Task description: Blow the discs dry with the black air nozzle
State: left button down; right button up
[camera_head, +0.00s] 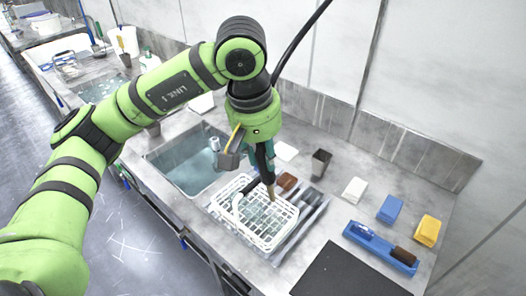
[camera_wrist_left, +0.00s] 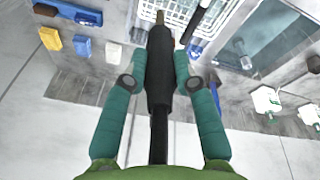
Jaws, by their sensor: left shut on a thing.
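My left gripper (camera_head: 262,160) has teal fingers and is shut on the black air nozzle (camera_head: 265,165). The nozzle points down, its brass tip (camera_head: 271,192) just above the far side of a white wire basket (camera_head: 222,211). In the left wrist view both fingers (camera_wrist_left: 160,75) press on the sides of the black nozzle body (camera_wrist_left: 159,80), with its hose running back between them. Pale greenish pieces, seemingly the discs (camera_head: 262,213), lie in the basket; the bars hide their outlines and number. My right gripper is not in view.
A water-filled sink (camera_head: 187,165) lies left of the basket. To the right are a dark cup (camera_head: 320,163), white (camera_head: 354,190), blue (camera_head: 390,207) and yellow (camera_head: 428,230) blocks, a blue tray (camera_head: 378,250) and a black mat (camera_head: 345,275). A wall stands behind.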

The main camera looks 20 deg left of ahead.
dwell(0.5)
pick_arm(q)
jog(key=w+a+b, duration=0.2)
jog(key=a, duration=0.4)
jog(key=shift+w, duration=0.15)
dwell(0.3)
jog(key=shift+a, duration=0.1)
dwell(1.0)
jog(key=w+a, duration=0.2)
jog(key=a, duration=0.4)
dwell(0.4)
jog(key=shift+w+d, duration=0.1)
dwell(1.0)
